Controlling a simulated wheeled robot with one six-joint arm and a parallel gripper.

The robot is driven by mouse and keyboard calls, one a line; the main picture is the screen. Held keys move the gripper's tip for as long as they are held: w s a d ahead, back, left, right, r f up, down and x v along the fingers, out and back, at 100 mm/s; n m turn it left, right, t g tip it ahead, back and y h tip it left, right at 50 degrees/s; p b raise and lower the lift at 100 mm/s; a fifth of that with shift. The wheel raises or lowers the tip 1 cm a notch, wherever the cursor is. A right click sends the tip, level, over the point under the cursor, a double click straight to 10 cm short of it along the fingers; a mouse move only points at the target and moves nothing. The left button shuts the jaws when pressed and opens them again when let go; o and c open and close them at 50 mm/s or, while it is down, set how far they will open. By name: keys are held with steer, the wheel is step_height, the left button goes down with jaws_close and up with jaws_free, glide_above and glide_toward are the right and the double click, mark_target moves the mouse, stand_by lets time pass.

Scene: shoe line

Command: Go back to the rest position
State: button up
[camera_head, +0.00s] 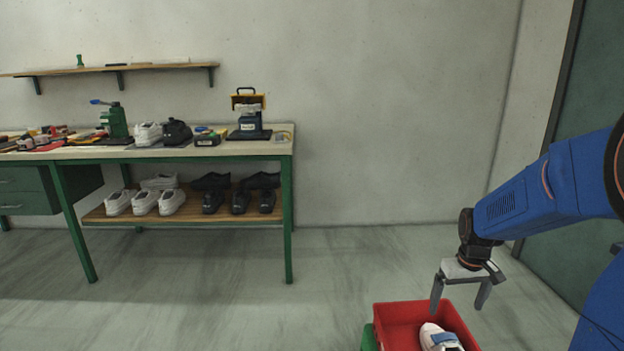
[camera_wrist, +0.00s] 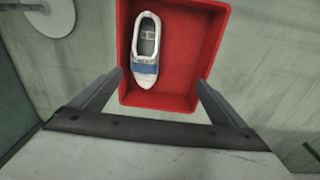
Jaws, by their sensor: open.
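My gripper (camera_head: 460,291) is open and empty, and it hangs in the air above a red bin on the right side of the head view. Its two fingers are spread in the wrist view (camera_wrist: 153,90), with the bin beyond them. My blue arm reaches in from the right edge of the head view.
The red bin (camera_head: 396,312) holds a white shoe (camera_head: 437,338) with a blue band; the shoe also shows in the wrist view (camera_wrist: 146,40). A green-legged workbench (camera_head: 288,218) with shoes and tools stands at the left. The floor between is clear.

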steer(key=s+a+r+t, duration=0.1)
steer(key=s+a+r, duration=0.2)
steer(key=s, duration=0.5)
steer(key=s+a+r+t, duration=0.1)
steer(key=s+a+r, duration=0.3)
steer(key=s, duration=0.4)
steer(key=s+a+r+t, duration=0.1)
steer(key=s+a+r, duration=0.3)
steer(key=s, duration=0.5)
steer(key=shift+r+t, duration=0.4)
